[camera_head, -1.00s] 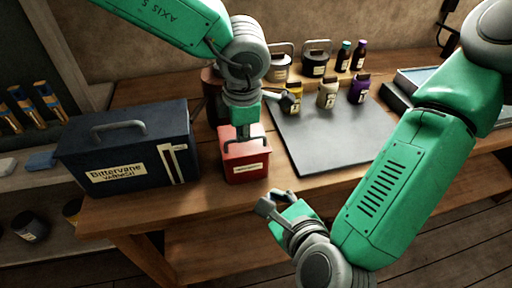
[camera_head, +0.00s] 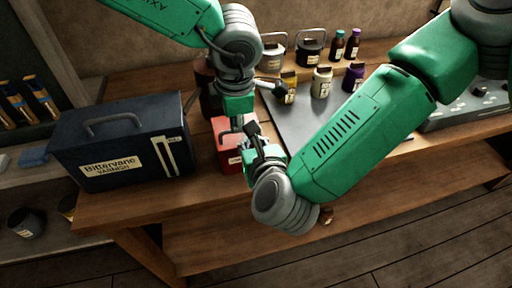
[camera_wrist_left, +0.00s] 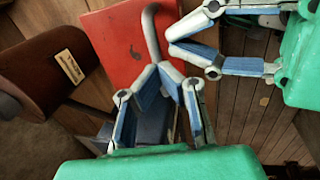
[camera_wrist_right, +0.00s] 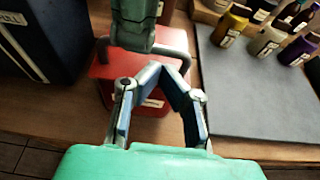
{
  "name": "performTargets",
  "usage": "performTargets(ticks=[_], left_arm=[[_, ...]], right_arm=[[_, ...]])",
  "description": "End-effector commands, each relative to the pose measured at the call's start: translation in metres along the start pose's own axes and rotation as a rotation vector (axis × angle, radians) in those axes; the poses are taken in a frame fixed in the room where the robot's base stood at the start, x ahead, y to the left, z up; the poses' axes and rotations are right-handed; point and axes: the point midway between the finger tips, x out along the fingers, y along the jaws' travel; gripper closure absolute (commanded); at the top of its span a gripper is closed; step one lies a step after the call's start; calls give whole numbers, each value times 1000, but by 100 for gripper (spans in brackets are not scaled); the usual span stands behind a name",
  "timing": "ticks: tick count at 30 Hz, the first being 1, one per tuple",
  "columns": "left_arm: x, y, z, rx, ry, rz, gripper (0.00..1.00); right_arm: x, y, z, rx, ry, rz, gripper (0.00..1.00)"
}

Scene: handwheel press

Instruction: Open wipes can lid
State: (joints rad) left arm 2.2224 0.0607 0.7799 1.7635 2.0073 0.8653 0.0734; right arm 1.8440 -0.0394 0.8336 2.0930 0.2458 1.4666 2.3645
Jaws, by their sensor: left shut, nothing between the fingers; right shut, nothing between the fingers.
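The wipes can is a red box with a pale label and a grey bar handle on its lid. In the head view the red box (camera_head: 224,133) stands at the table's front, partly hidden by both grippers. My left gripper (camera_head: 238,124) is shut over the lid. In the left wrist view its tips (camera_wrist_left: 162,68) are just below the handle (camera_wrist_left: 152,38). My right gripper (camera_head: 252,130) is shut at the box's right front; in the left wrist view its tips (camera_wrist_left: 172,42) are close to the handle. The right wrist view shows the red box (camera_wrist_right: 112,74) beyond its fingers. The lid looks closed; contact is unclear.
A dark blue varnish box (camera_head: 120,140) stands left of the can. A dark mat (camera_head: 290,125) lies to the right, with small bottles and jars (camera_head: 321,82) behind it. A brown container (camera_head: 207,90) stands behind the can. The table's front edge is close.

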Motion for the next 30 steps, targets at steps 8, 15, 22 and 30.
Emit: performTargets(ticks=[8, 15, 22, 30], left_arm=[[7, -4, -3, 1, 9, -9, 100], [7, -4, -3, 1, 9, -9, 100], [6, -4, -3, 1, 9, -9, 100], [6, -4, -3, 2, 9, -9, 77]], right_arm=[[7, 0, -1, -2, 0, 1, 100], [8, -1, 4, 2, 15, -3, 100], [9, 0, 18, 0, 52, -1, 100], [10, 0, 23, 2, 40, -4, 100]])
